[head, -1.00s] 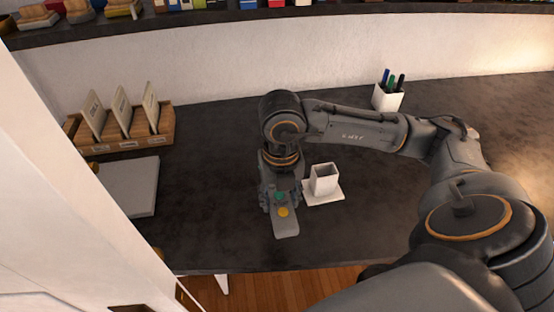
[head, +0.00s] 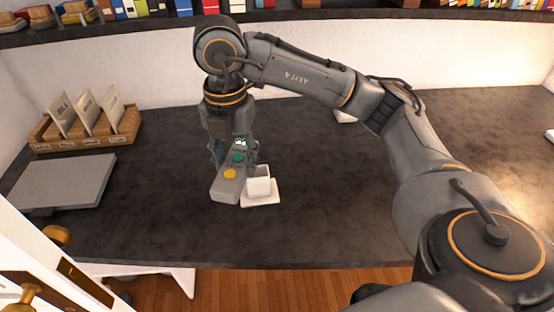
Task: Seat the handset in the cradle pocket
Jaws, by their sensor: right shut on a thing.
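The handset (head: 231,179) is a grey bar with a green button and a yellow button. My right gripper (head: 231,155) is shut on its far end, and the handset tilts with its near end toward the camera. It appears raised above the desk. The white cradle (head: 263,195), a flat base with an open square pocket, stands on the desk just right of the handset. The handset overlaps the cradle's left edge in the picture; I cannot tell whether they touch. The handset is outside the pocket. My left gripper is not in view.
A wooden file holder (head: 110,143) with cards and a flat grey slab (head: 62,182) are on the left of the dark desk (head: 330,215). A shelf of books runs along the back. A white door with brass knobs is at lower left.

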